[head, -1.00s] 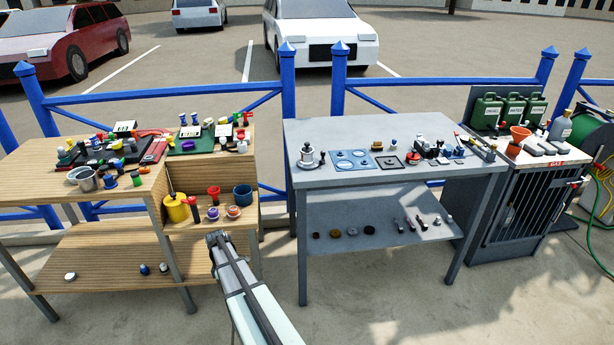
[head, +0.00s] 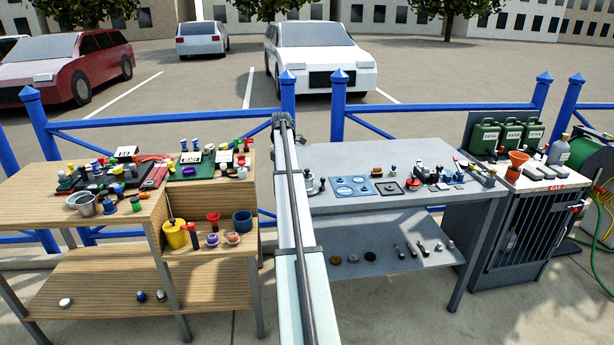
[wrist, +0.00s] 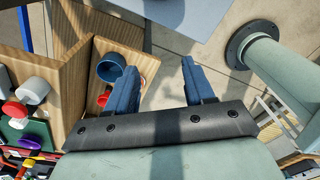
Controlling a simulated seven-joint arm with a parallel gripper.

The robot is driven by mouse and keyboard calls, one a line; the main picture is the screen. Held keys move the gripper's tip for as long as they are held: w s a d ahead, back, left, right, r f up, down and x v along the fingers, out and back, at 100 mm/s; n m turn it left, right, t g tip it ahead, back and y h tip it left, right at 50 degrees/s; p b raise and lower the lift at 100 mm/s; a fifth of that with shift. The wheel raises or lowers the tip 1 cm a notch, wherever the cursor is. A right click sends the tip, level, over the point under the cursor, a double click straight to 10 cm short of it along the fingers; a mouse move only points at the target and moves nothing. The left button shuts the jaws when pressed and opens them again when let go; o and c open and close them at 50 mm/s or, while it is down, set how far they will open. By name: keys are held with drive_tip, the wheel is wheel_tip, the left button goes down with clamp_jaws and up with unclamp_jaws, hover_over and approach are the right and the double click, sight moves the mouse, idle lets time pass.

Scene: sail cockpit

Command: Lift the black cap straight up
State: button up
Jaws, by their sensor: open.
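My gripper (head: 283,122) is raised between the wooden bench and the grey table, seen end-on in the head view. In the wrist view its two blue fingers (wrist: 160,82) are spread apart with nothing between them. Several small dark pieces are in view, and I cannot tell for sure which is the black cap. My gripper is apart from both. My arm hides part of the grey table's left end.
The wooden bench (head: 100,250) at left is crowded with cups and small fittings. A blue cup (head: 242,221) on its step also shows in the wrist view (wrist: 110,68). The grey table (head: 340,155) has bare room at the back. A blue railing (head: 400,113) runs behind.

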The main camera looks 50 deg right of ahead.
wheel_tip(320, 180, up, 14)
drive_tip(key=n, duration=0.2)
hover_over(307, 171)
drive_tip(key=shift+t+h, duration=0.3)
wheel_tip(307, 171, down, 8)
drive_tip(key=shift+d+f, duration=0.1)
drive_tip(key=shift+f, duration=0.1)
drive_tip(key=shift+w+d+f, duration=0.15)
drive_tip(key=shift+f, duration=1.2)
drive_tip(key=shift+w+d+f, duration=0.15)
drive_tip(key=shift+f, duration=1.2)
drive_tip(key=shift+c, duration=0.2)
clamp_jaws()
